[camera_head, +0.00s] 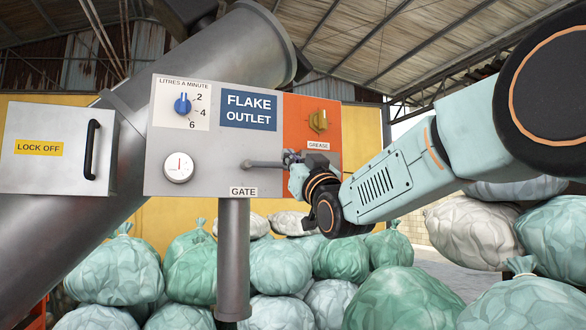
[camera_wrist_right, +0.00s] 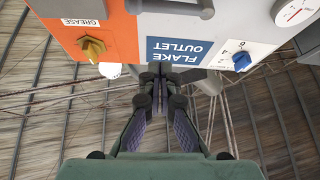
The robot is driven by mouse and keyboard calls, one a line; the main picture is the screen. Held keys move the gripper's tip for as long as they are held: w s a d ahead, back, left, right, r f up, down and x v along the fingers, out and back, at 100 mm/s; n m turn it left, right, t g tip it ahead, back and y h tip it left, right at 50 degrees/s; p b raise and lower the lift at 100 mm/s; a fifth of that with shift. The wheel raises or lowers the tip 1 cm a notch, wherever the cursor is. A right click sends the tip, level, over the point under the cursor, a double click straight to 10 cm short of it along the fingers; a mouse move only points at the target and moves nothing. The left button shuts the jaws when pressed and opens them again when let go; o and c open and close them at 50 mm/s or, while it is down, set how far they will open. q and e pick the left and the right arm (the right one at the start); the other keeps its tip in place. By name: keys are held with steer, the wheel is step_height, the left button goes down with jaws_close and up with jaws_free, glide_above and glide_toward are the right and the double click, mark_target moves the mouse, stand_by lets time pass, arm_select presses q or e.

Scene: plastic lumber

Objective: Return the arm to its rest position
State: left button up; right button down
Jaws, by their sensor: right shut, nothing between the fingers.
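My right arm comes in from the right in the head view. Its gripper (camera_head: 290,158) is in front of the control panel (camera_head: 215,150), beside the end of the grey gate lever (camera_head: 262,164). In the right wrist view the gripper's two fingers (camera_wrist_right: 160,76) are together with nothing between them. The lever also shows there as a grey bar (camera_wrist_right: 172,8) at the top edge, apart from the fingertips in the picture. The lever points right, roughly level, above the "GATE" label (camera_head: 243,191). My left gripper is not in view.
The panel carries a blue dial (camera_head: 183,104), a round gauge (camera_head: 178,167) and a yellow "GREASE" knob (camera_head: 318,121). A "LOCK OFF" box (camera_head: 60,150) with a black handle is at left. Stacked bags (camera_head: 405,300) fill the area below. A grey post (camera_head: 233,260) stands under the panel.

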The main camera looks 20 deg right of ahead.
step_height(320, 180, down, 29)
steer(key=m+g+h+b, duration=0.1)
steer(key=m+g+b, duration=0.1)
steer(key=g, duration=0.4)
steer(key=s+a+f+g+b, duration=0.1)
steer(key=s+f+g, duration=0.25)
steer(key=f, duration=0.95)
steer(key=s+f+g+b, duration=0.1)
steer(key=s+f+g, duration=0.3)
steer(key=f, duration=0.9)
steer(key=s+f+g+b, duration=0.2)
steer(key=s+f+g, duration=0.1)
steer(key=s+f, duration=1.3)
steer(key=s+f+g+b, duration=0.2)
steer(key=s+f+g, duration=0.1)
steer(key=s+f, duration=0.6)
steer(key=s+f+g+h+b, duration=0.1)
steer(key=s+f+g, duration=0.3)
steer(key=s+f, duration=0.5)
steer(key=s+b, duration=0.1)
steer(key=s, duration=0.6)
steer(key=shift+a, duration=0.4)
steer(key=shift+g, duration=0.25)
